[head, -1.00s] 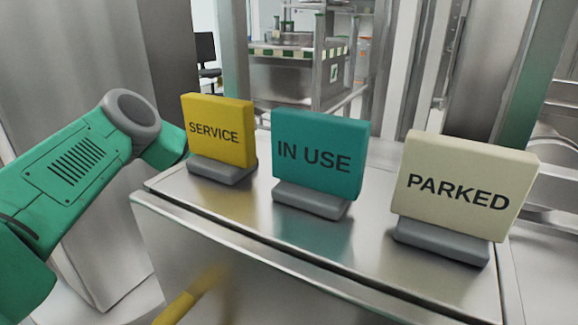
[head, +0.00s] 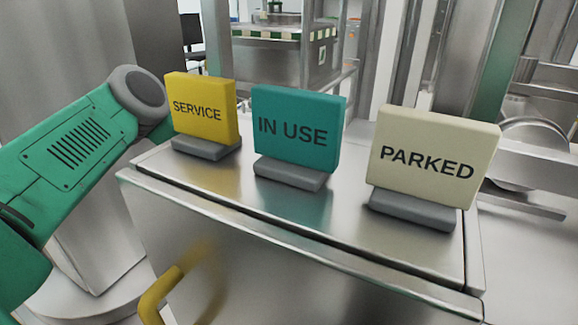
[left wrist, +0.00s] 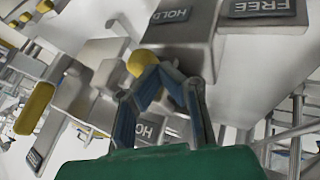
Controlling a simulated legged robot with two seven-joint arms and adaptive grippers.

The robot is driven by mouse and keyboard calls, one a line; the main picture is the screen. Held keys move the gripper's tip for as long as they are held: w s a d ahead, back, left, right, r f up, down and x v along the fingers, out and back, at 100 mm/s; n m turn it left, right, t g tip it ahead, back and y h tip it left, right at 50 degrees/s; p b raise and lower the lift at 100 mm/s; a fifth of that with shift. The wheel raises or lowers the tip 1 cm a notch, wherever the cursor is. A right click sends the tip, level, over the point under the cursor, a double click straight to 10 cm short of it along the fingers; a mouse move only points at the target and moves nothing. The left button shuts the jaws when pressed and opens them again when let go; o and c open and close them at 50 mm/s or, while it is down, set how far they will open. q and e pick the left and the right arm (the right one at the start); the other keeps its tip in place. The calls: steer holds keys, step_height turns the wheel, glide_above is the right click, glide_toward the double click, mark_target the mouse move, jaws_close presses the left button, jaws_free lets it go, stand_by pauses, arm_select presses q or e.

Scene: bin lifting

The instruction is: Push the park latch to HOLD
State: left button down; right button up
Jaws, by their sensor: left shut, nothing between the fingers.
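In the left wrist view, a round yellow knob (left wrist: 141,62) shows right by the fingertips of my left gripper (left wrist: 163,78). It is probably the park latch's knob; whether the fingers touch it I cannot tell. My left gripper is shut and empty. A grey plate marked HOLD (left wrist: 172,14) is above the fingers, and one marked FREE (left wrist: 262,6) is at the top right. Another HOLD label (left wrist: 150,130) shows partly behind the fingers. In the head view only my green left arm shows at the left; its gripper and the latch are hidden. My right gripper is not in view.
On a steel cabinet top (head: 225,185) stand three signs: yellow SERVICE (head: 201,108), teal IN USE (head: 296,128) and cream PARKED (head: 432,158). A yellow handle (head: 160,296) is on the cabinet front. Another yellow bar (left wrist: 35,108) shows in the left wrist view.

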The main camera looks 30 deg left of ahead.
arm_select(q)
steer(key=v, duration=1.2)
steer(key=shift+s, duration=0.3)
steer(key=shift+a, duration=0.15)
